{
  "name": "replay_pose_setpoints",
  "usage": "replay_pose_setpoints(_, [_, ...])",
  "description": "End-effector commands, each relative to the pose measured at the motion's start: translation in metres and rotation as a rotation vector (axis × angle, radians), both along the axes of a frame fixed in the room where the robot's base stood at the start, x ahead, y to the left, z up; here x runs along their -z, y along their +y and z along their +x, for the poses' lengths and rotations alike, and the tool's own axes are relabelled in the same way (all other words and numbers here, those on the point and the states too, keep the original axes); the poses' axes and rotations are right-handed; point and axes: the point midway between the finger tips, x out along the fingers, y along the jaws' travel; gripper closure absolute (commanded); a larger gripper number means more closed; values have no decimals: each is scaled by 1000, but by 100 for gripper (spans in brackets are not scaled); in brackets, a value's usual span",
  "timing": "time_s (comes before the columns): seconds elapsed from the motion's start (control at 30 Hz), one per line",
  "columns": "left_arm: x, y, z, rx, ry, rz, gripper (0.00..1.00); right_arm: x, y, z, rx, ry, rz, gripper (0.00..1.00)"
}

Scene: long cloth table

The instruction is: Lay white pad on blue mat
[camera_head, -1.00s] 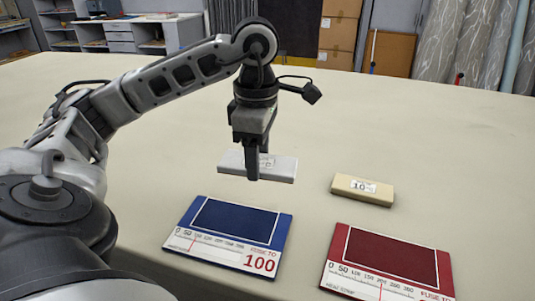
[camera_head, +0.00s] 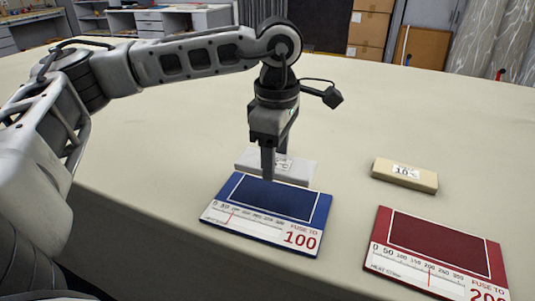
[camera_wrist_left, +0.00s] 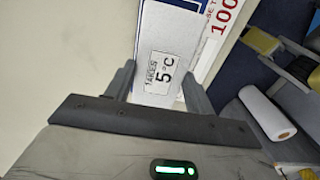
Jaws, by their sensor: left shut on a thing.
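The white pad (camera_head: 298,171) is a flat block held between the fingers of my left gripper (camera_head: 275,166). It is at the far edge of the blue mat (camera_head: 276,199), and I cannot tell whether it touches the mat. In the left wrist view, the pad (camera_wrist_left: 180,30) carries a label with "5°C" and sits between the two fingers (camera_wrist_left: 153,82). The mat has a dark blue panel, a printed scale and "FUSE TO 100" in red. The blue mat is partly hidden by the pad in the wrist view. My right gripper is not in view.
A cream pad (camera_head: 405,176) labelled "10" lies on the cloth table (camera_head: 180,150) to the right. A red mat (camera_head: 435,246) with a similar scale lies in front of it. The table's near edge runs close in front of both mats.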

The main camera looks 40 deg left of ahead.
Motion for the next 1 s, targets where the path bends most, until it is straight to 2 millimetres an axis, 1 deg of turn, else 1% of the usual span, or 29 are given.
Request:
replay_pose_setpoints(0.2, [0,2,-1,-4,0,0,69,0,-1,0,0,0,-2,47])
replay_pose_setpoints(0.37, [3,2,-1,-5,0,2,69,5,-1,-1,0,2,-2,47])
replay_pose_setpoints(0.57, [20,2,-1,-5,0,2,69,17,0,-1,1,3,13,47])
replay_pose_setpoints(0.67, [31,2,-1,-5,0,2,69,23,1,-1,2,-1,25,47])
replay_pose_setpoints(0.9, [57,2,-1,-5,0,2,69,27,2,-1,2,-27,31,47])
replay_pose_setpoints(1.0, [62,2,-1,-5,0,2,69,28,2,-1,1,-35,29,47])
